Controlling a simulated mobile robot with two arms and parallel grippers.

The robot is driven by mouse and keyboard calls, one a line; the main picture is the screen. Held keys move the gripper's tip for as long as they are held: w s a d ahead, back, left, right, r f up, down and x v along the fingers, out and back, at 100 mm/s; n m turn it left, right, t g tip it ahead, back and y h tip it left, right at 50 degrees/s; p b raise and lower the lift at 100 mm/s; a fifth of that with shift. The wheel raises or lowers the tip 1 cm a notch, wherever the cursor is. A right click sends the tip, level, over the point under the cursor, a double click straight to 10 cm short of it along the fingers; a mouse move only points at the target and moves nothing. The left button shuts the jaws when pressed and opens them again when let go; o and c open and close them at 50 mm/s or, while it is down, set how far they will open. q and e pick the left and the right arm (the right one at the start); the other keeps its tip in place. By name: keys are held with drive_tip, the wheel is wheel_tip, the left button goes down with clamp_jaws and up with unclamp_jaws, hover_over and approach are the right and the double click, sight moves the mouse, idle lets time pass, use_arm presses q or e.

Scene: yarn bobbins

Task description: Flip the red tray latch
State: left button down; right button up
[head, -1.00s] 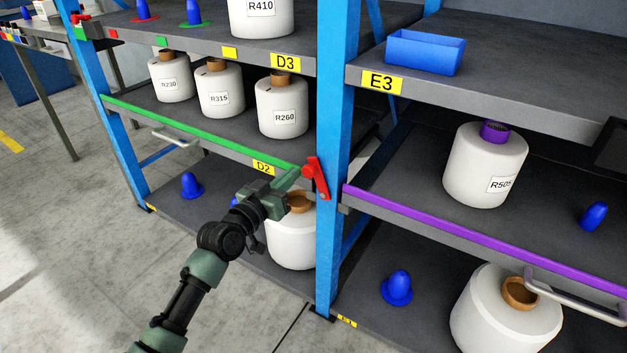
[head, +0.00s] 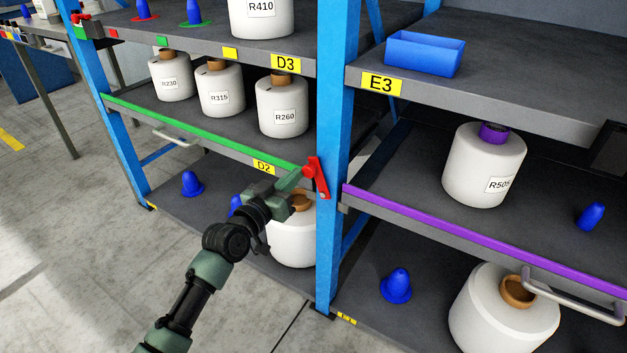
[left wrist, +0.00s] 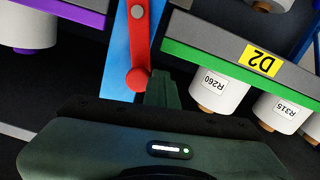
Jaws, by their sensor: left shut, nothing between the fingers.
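The red tray latch (head: 318,179) sits on the blue post at the right end of the green-edged D2 tray (head: 196,131). It is a red bar with a round knob, tilted slightly from vertical. The left gripper's fingers (left wrist: 162,88) also show in the wrist view. My right gripper is not in view.
White bobbins R230, R315 and R260 (head: 281,108) stand on the D2 tray. A large bobbin (head: 291,238) is below my left gripper. The blue post (head: 334,240) and purple-edged tray (head: 480,240) are just right. Open floor lies left.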

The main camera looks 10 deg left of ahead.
sight(309, 176)
use_arm(q)
drive_tip(key=shift+s+d+r+p, duration=0.15)
drive_tip(key=shift+s+d+p, duration=0.05)
drive_tip(key=shift+d+p, duration=0.3)
drive_tip(key=shift+s+d+r+p, duration=0.1)
drive_tip(key=shift+s+d+p, duration=0.05)
drive_tip(key=shift+d+p, duration=0.35)
drive_tip(key=shift+s+d+p, duration=0.15)
drive_tip(key=shift+d+p, duration=0.15)
drive_tip(key=shift+d, duration=0.1)
drive_tip(key=shift+f, duration=0.1)
drive_tip(key=shift+a, duration=0.1)
drive_tip(key=shift+a+b, duration=0.15)
drive_tip(key=shift+b, duration=0.15)
drive_tip(key=shift+w+a, duration=0.2)
drive_tip(key=shift+a, duration=0.2)
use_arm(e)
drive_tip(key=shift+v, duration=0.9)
